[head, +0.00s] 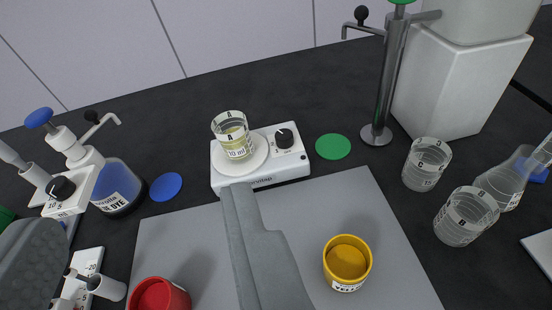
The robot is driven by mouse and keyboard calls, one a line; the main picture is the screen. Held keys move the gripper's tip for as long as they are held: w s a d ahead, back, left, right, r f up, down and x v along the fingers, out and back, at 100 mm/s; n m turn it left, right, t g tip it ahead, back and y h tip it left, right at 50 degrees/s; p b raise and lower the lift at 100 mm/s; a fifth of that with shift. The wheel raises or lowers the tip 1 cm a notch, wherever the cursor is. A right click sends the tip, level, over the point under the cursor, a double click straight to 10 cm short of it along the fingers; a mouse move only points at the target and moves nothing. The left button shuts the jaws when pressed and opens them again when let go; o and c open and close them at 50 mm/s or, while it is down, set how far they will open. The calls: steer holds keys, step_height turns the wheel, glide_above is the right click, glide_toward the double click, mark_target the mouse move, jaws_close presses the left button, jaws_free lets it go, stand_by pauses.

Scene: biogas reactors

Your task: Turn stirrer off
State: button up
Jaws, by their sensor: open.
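A beaker (233,135) marked A and 10 ml, with pale yellow liquid, stands on the round plate at the left. My gripper (238,195) is open and empty. One long grey finger comes up from the bottom middle, its tip overlapping the stirrer's front edge in the picture, left of the knob. Whether it touches is unclear.
A blue dye bottle (117,185) with dispenser stands left. Red (160,297) and yellow (346,262) cups are in front. A steel post (388,85) rises back right; glass beakers (427,163) (466,216) stand right. The grey mat (330,205) is mostly clear between the cups.

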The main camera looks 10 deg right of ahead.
steer(key=w+d+m+g, duration=0.3)
steer(key=w+m+g, duration=0.15)
steer(key=w, duration=0.25)
steer(key=w+d+m+g, duration=0.2)
steer(key=w+m+g, duration=0.1)
steer(key=w+m, duration=0.3)
steer(key=m+g, duration=0.8)
steer(key=m, duration=0.2)
glide_toward(283, 134)
steer(key=shift+n+t+y, duration=0.25)
steer(key=shift+y, duration=0.05)
steer(key=f, duration=0.8)
steer(key=shift+s+d+f, duration=0.25)
steer(key=shift+f, duration=0.1)
steer(key=c, duration=1)
steer(key=shift+o, duration=0.2)
